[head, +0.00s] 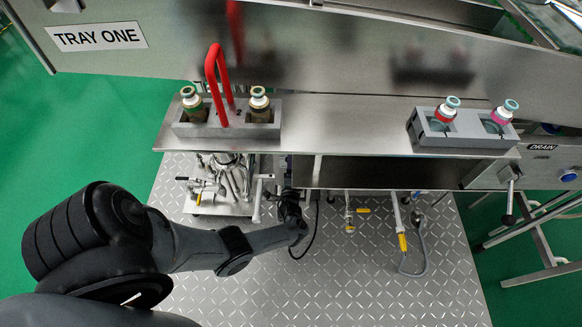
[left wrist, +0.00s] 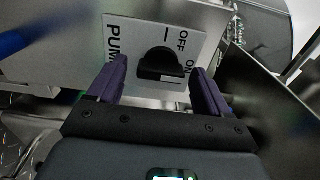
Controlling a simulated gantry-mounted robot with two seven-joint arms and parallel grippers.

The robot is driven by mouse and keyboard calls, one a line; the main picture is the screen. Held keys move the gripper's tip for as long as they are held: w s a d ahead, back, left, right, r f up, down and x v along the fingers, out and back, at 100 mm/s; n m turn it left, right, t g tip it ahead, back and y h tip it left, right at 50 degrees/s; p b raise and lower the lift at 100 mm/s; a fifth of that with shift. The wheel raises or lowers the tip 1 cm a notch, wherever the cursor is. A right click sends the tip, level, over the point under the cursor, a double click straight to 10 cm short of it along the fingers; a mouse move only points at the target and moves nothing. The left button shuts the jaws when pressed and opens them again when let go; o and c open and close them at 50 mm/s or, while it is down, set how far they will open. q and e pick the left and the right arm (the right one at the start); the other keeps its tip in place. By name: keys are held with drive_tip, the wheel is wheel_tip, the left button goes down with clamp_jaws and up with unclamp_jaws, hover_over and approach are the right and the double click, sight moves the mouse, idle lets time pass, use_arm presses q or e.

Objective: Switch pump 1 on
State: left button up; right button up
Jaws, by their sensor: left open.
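The pump switch is a black rotary knob (left wrist: 163,64) on a white label plate (left wrist: 128,35) marked "PUM…", OFF and ON, in the left wrist view. The pump number is hidden or cut off. The knob's bar lies roughly across the picture; I cannot tell which mark it points to. My left gripper (left wrist: 159,66) is open, with one purple finger on each side of the knob. Whether the fingers touch it is not clear. In the head view my left arm reaches under the steel shelf, and the knob is hidden there. My right gripper is not in view.
The steel shelf (head: 340,122) carries two grey holders with capped vials (head: 203,117) (head: 447,128) and a red hooped handle (head: 213,75). Pipes and yellow-handled valves (head: 402,242) hang below. A DRAIN panel (head: 545,150) is at right. The tread-plate floor (head: 340,290) in front is clear.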

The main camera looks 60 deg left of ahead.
use_arm(q)
drive_tip(key=p+v, duration=0.2)
drive_tip(key=v, duration=0.8)
drive_tip(key=shift+s+d+p, duration=0.2)
drive_tip(key=shift+d+p, duration=0.15)
